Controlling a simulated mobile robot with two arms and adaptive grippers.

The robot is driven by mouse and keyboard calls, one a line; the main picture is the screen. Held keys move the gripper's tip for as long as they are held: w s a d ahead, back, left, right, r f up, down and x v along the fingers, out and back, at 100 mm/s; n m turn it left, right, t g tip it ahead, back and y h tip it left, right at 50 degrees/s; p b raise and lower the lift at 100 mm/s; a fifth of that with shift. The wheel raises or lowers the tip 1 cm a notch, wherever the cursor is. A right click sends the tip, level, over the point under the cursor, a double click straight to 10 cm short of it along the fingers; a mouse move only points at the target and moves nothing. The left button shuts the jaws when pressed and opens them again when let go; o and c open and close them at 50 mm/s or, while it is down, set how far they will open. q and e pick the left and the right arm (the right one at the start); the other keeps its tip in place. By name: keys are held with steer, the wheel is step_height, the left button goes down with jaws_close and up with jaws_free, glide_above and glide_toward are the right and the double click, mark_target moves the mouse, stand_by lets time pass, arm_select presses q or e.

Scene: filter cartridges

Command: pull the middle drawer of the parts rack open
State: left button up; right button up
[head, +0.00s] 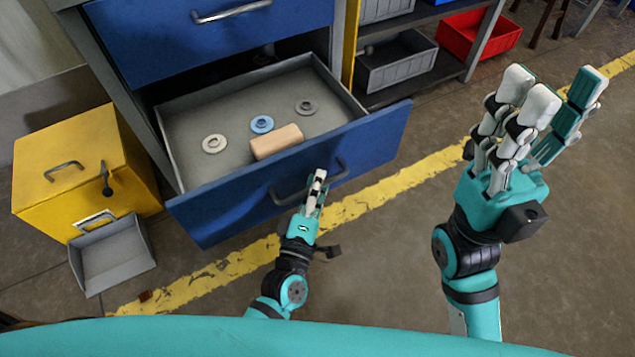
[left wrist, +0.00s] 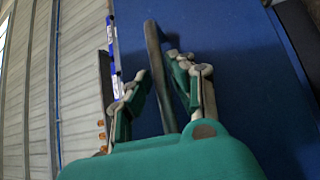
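The parts rack (head: 125,75) stands at the upper left of the head view. One blue-fronted drawer (head: 225,215) is pulled well out, below a shut blue drawer (head: 160,38). Its grey tray holds a wooden block (head: 277,142), a blue ring (head: 262,124), a pale ring (head: 214,144) and a dark grey ring (head: 306,107). My left gripper (head: 318,182) is at the bar handle (head: 288,197) of the open drawer. In the left wrist view the handle (left wrist: 158,70) runs between its closed-in fingers. My right gripper (head: 540,95) is open and empty, right of the drawer.
A yellow cabinet (head: 80,160) with a small open grey drawer (head: 115,258) stands left of the rack. Shelves with a grey bin (head: 397,65) and a red bin (head: 478,35) are at the back.

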arm_select(q)
steer(key=shift+o, duration=0.9)
steer(key=shift+f, duration=0.1)
steer(key=shift+s+f, duration=0.1)
steer(key=shift+s, duration=0.15)
steer(key=v, duration=1.1)
steer(key=shift+s, duration=0.25)
steer(key=shift+a, duration=0.1)
